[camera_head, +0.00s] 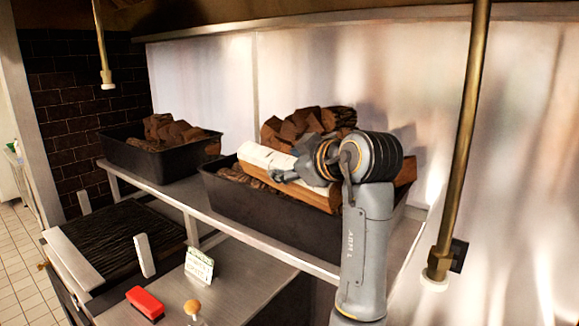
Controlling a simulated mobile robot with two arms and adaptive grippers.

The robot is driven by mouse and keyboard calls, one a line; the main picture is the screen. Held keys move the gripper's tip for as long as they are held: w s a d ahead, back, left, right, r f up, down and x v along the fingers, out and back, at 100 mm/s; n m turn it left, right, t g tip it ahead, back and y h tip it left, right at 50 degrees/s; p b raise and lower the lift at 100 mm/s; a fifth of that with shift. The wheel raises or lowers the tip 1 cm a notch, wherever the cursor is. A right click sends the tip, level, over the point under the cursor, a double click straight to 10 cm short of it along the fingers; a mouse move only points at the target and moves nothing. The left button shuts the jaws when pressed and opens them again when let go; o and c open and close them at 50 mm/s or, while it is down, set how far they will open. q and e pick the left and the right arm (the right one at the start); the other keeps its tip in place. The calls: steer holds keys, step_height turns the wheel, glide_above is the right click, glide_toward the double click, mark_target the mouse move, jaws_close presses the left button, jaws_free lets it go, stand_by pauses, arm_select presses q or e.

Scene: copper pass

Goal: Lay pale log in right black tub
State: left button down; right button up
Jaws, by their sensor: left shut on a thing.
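The pale log (262,154) has white bark and a brown split side. It lies lengthwise over the right black tub (262,213), among darker logs. I cannot tell if it rests on them or is held just above. My left gripper (285,176) is shut on the pale log, reaching it from the right, and its wrist hides the log's right part. My right gripper is not in view.
Dark split logs (305,125) are heaped at the back of the right tub. A left black tub (165,160) with logs shares the steel shelf (165,190). A brass pole (465,130) stands right of my arm. Below are a grill (115,240), a red block (145,302) and a small sign (199,265).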

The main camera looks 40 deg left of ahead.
arm_select(q)
steer(key=w+a, duration=0.1)
steer(key=w, duration=0.1)
steer(key=w+a, duration=0.1)
steer(key=a, duration=0.1)
steer(key=w+a+p, duration=0.1)
steer(key=w+a, duration=0.1)
steer(key=shift+w+f, duration=0.3)
steer(key=shift+w, duration=0.05)
steer(key=shift+w+a+f+b, duration=0.35)
steer(key=shift+w+a+f, duration=0.65)
steer(key=shift+w, duration=0.15)
steer(key=shift+w+a+f+b, duration=0.35)
steer(key=shift+w+a+f, duration=0.65)
steer(key=shift+w, duration=0.15)
steer(key=c, duration=0.5)
jaws_free()
steer(key=shift+o, duration=0.4)
steer(key=shift+s, duration=0.1)
steer(key=shift+d+f, duration=0.1)
steer(key=shift+f, duration=0.05)
steer(key=v, duration=1.2)
